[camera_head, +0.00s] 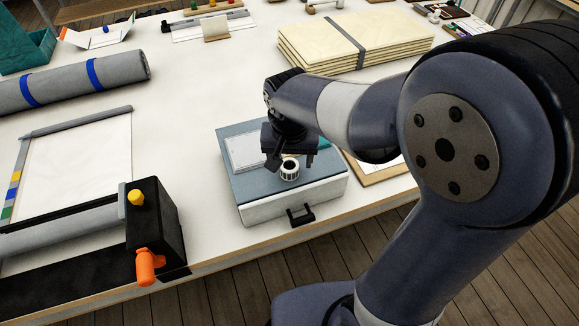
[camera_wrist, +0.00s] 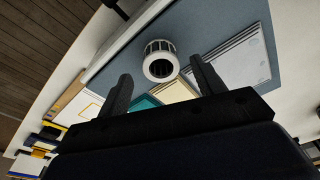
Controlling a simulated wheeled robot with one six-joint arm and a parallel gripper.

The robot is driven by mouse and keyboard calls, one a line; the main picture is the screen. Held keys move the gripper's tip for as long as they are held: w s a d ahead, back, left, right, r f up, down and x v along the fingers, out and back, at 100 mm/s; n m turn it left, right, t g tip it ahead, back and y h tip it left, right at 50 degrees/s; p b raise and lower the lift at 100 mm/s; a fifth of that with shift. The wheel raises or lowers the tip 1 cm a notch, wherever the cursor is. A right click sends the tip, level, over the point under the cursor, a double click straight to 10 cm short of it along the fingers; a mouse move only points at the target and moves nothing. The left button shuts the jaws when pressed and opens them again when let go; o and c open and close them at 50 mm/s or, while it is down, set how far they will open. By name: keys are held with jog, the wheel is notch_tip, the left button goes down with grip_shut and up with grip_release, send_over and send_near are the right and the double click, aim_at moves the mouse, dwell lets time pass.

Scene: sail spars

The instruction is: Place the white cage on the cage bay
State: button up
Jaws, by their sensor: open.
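The white cage (camera_head: 289,169) is a small upright ring with dark slots and an open top. It stands on the blue-grey top of a low box (camera_head: 243,182) with a black front handle (camera_head: 300,215). My gripper (camera_head: 291,162) is open over the box, pointing down close to the cage. In the wrist view, the cage (camera_wrist: 160,61) shows just beyond the tips of my open gripper (camera_wrist: 160,70), roughly midway between the fingers. I cannot tell whether they touch it. I cannot make out which surface is the cage bay.
A pale pad (camera_head: 243,150) and a teal item (camera_head: 321,143) lie on the box beside my gripper. A black clamp block (camera_head: 155,228) stands front left. White table is clear behind the box.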

aim_at(290, 165)
jog(key=shift+w+f, duration=0.2)
jog(key=shift+f, duration=1.35)
jog(key=shift+r, duration=0.1)
jog(key=c, duration=1.2)
